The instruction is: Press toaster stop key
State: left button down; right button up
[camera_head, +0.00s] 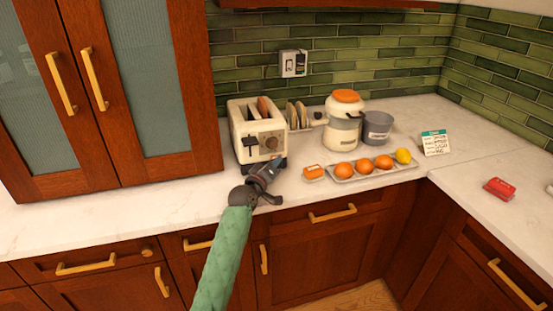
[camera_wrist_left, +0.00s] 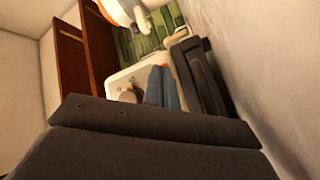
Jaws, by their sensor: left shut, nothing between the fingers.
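The cream toaster (camera_head: 243,124) stands on the counter against the tall cabinet's side, with bread in its top slots. Its front carries a dark panel with a round dial (camera_head: 271,143) and dark levers. I cannot pick out the stop key. My left gripper (camera_head: 279,162) is shut and empty, close to the lower right of the toaster's front; I cannot tell whether it touches. In the left wrist view the blue-grey fingers (camera_wrist_left: 163,88) lie together before a cream surface, likely the toaster front (camera_wrist_left: 118,82). My right gripper is not in view.
A rack with bread slices (camera_head: 298,115), an orange-lidded jar (camera_head: 341,130) and a grey pot (camera_head: 377,128) stand right of the toaster. A tray (camera_head: 345,176) of oranges and a lemon (camera_head: 403,156) lies in front. The counter left of my gripper (camera_head: 130,203) is clear.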

pick_arm(q)
jog(key=shift+s, duration=0.15)
jog(key=shift+s+d+p, duration=0.25)
jog(key=shift+s+p, duration=0.25)
jog(key=shift+s, duration=0.15)
jog(key=shift+s+d+r+p, duration=0.1)
jog(key=shift+s+d+p, duration=0.1)
jog(key=shift+s+p, duration=0.45)
jog(key=shift+s+d+p, duration=0.3)
jog(key=shift+s+p, duration=0.05)
jog(key=shift+s, duration=0.5)
jog(key=shift+s+d+p, duration=0.25)
jog(key=shift+s+p, duration=0.1)
jog(key=shift+s, duration=0.5)
